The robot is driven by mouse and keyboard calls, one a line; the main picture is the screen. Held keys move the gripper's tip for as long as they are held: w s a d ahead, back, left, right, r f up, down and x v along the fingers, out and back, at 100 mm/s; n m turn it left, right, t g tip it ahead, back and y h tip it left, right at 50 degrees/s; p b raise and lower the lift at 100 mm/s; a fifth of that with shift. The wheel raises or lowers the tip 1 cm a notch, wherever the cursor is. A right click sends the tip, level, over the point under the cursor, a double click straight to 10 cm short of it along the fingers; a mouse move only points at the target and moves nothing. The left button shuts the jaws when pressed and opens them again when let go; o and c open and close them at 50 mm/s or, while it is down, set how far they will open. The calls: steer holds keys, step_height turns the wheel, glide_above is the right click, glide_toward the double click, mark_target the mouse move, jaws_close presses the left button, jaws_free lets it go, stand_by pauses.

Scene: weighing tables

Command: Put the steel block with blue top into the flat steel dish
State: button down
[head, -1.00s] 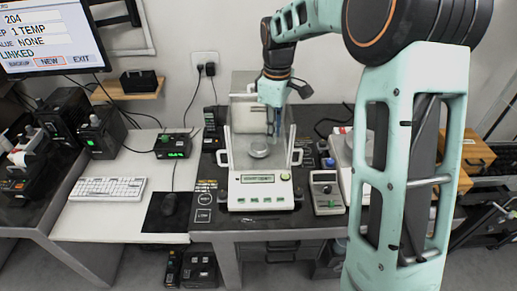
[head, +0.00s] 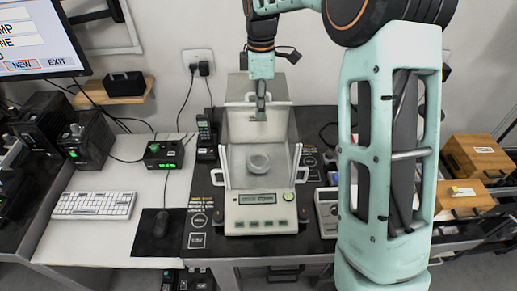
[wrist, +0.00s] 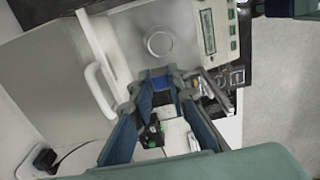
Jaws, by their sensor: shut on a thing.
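My gripper (head: 260,113) is over the back part of the weighing balance (head: 262,226), above and behind the pan in the head view. In the wrist view my gripper (wrist: 160,80) is shut on the steel block with blue top (wrist: 161,84); only a small blue patch of it shows between the fingertips. The flat steel dish (head: 258,161) sits on the balance inside its open glass shield. It also shows in the wrist view (wrist: 159,42), just beyond the fingertips. The block is apart from the dish.
Clear shield walls with white handles (head: 217,177) stand on both sides of the balance. A keyboard (head: 94,205), a mouse (head: 161,222) and a small black device (head: 164,153) are to the left. Wooden boxes (head: 478,157) are to the right.

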step_height(320, 180, down, 20)
steer(key=b, duration=0.9)
steer(key=shift+b, duration=0.35)
steer(key=shift+f, duration=0.15)
steer(key=c, duration=1.8)
jaws_free()
steer(key=shift+s, duration=0.1)
steer(key=shift+c, duration=0.2)
step_height(320, 180, up, 12)
steer(key=shift+r, duration=0.2)
